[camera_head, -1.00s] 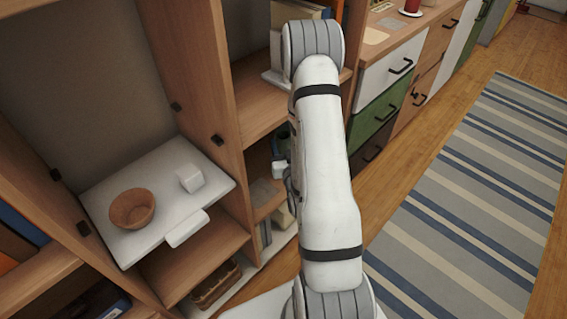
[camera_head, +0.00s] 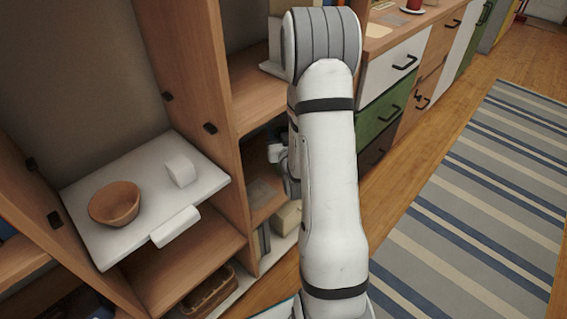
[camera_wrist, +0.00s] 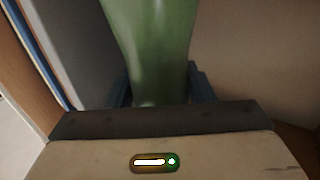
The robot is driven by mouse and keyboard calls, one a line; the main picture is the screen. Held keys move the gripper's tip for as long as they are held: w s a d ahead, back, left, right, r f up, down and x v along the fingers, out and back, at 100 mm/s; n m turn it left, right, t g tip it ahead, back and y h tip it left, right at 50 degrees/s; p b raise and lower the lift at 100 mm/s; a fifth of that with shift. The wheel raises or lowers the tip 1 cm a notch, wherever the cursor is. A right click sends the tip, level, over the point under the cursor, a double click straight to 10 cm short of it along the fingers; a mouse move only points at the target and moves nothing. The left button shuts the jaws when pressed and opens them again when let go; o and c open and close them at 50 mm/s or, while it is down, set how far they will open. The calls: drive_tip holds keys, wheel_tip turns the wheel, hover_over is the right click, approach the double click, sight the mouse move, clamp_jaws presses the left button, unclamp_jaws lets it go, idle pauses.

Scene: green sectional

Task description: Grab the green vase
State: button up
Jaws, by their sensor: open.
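The green vase (camera_wrist: 150,40) fills the upper middle of the wrist view, tall and smooth, with its top cut off by the frame edge. My gripper (camera_wrist: 160,86) is open, with one dark finger on each side of the vase's lower visible part. The vase stands between the fingers; I cannot tell whether either finger touches it.
A wooden shelf unit (camera_head: 198,85) stands left of my arm. A white fold-out panel (camera_head: 100,245) holds a brown bowl (camera_head: 114,204) and a small white object (camera_head: 181,170). Drawers (camera_head: 376,118) stand to the right. A striped rug (camera_head: 470,215) lies on open floor.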

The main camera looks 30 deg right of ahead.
drive_tip(key=shift+w, duration=0.35)
clamp_jaws()
idle(0.3)
drive_tip(key=shift+r, duration=0.1)
